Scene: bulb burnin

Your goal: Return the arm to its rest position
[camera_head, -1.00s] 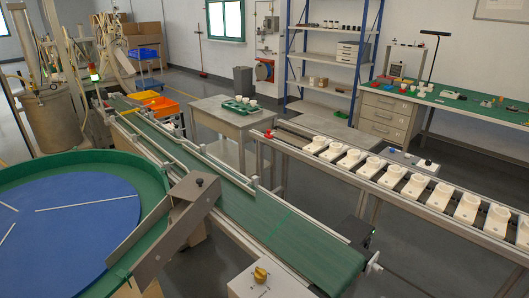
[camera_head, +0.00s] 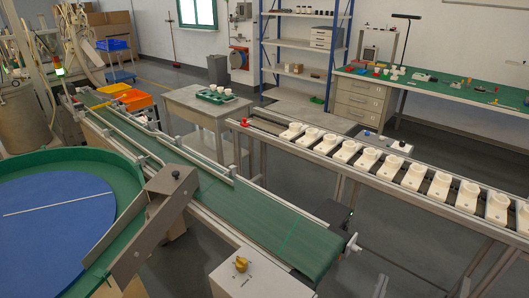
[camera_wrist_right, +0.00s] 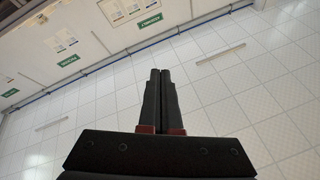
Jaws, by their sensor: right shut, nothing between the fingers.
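My right gripper (camera_wrist_right: 160,75) shows in the right wrist view. Its two black fingers lie side by side, closed together, with nothing between them. It points up towards a white tiled ceiling and upper wall, clear of any object. In the head view I cannot make out either gripper clearly. My left gripper is not in view.
A control box (camera_head: 235,280) with a yellow knob stands in front. A rail (camera_head: 300,160) carries several white holders at right. A small table (camera_head: 180,103) stands behind. Grey floor lies between.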

